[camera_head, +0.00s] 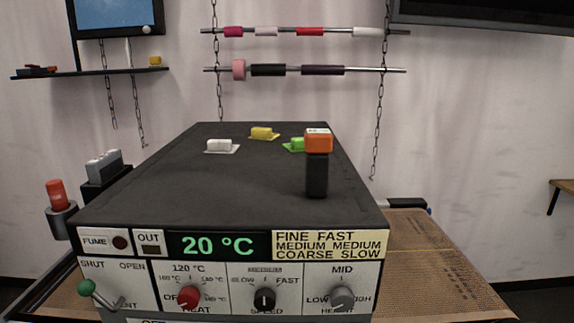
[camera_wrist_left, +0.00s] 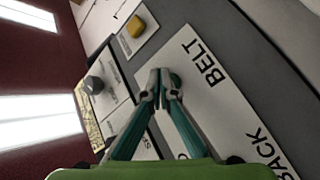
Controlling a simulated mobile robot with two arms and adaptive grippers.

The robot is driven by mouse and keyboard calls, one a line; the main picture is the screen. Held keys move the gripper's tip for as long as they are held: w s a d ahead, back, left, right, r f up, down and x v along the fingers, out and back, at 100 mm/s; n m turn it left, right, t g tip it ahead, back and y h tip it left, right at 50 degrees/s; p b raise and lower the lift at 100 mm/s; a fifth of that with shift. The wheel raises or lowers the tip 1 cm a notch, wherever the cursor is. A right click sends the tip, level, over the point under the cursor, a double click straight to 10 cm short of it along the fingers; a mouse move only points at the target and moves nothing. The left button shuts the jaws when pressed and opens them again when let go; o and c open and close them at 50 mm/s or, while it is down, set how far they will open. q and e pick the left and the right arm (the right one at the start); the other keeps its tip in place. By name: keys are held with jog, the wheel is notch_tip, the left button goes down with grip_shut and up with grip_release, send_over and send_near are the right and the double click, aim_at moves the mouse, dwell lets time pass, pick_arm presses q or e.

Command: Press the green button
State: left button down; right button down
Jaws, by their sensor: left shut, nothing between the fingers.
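A small green button (camera_head: 295,145) sits on a green base on the dark top of the machine, in the head view. Its right side is hidden behind a black post with an orange cap (camera_head: 318,142). In the left wrist view my left gripper (camera_wrist_left: 162,80) is shut and empty, its teal fingers together over a white panel (camera_wrist_left: 215,75) lettered BELT and BACK. No green button shows in that view, and I cannot tell the gap to the panel. Neither gripper is in the head view.
A white button (camera_head: 221,145) and a yellow button (camera_head: 263,132) also stand on the machine top (camera_head: 200,190). The front carries a 20 °C display (camera_head: 218,245), a red knob (camera_head: 188,297) and a green-tipped lever (camera_head: 86,288). The wrist view shows a grey knob (camera_wrist_left: 93,84) and a yellow button (camera_wrist_left: 136,26).

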dwell(0.6)
pick_arm(q)
jog(key=shift+w, duration=0.1)
jog(key=shift+w, duration=0.35)
jog(key=shift+s, duration=0.45)
jog(key=shift+s, duration=0.1)
